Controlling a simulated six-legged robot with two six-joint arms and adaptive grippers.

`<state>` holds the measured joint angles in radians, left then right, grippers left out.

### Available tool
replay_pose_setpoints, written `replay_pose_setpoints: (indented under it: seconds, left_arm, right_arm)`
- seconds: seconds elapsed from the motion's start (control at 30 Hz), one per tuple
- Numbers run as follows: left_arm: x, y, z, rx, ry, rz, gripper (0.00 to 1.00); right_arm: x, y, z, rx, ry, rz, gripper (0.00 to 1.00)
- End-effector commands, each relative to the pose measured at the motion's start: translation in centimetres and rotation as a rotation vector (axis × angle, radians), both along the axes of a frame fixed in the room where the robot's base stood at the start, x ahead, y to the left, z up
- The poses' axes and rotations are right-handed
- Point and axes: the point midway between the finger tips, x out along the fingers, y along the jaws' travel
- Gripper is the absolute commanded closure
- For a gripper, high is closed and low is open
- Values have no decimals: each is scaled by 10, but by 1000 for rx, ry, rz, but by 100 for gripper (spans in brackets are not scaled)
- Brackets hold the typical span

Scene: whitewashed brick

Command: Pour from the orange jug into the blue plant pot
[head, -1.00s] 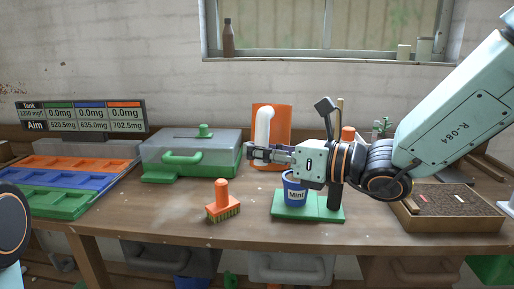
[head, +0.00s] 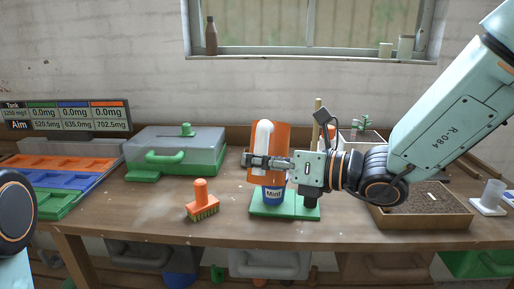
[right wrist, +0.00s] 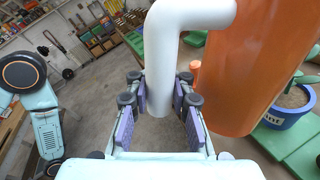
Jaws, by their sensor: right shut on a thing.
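The orange jug (head: 282,138) with its white handle is held up in the head view, close to upright. My right gripper (head: 254,161) is shut on the handle, whose lower end lies between the finger pads in the right wrist view (right wrist: 166,95). The jug's orange body (right wrist: 225,75) is right of the handle there. The blue plant pot (head: 273,196), marked "Mint", stands on a green base (head: 290,212). In the head view its upper part is hidden behind jug and gripper. The right wrist view shows a blue pot (right wrist: 291,119) with dark soil, right of the jug. My left gripper is out of view.
An orange brush (head: 201,197) stands left of the pot. A green box with a clear lid (head: 188,145) is behind it. The bench front between brush and coloured trays (head: 65,180) is clear.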

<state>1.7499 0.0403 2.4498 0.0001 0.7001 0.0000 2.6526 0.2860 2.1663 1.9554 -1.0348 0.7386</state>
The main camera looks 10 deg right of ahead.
Motion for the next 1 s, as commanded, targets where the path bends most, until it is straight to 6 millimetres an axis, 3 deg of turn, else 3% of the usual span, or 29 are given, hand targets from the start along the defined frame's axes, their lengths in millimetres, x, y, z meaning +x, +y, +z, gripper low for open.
replay_pose_setpoints:
  seconds: [0.03,0.7,1.0]
  left_arm:
    - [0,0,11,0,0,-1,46]
    - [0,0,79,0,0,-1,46]
    - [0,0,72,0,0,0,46]
  right_arm:
    - [0,0,5,12,24,0,100]
    - [4,-8,3,187,374,-3,100]
    - [4,-7,-1,183,365,-3,100]
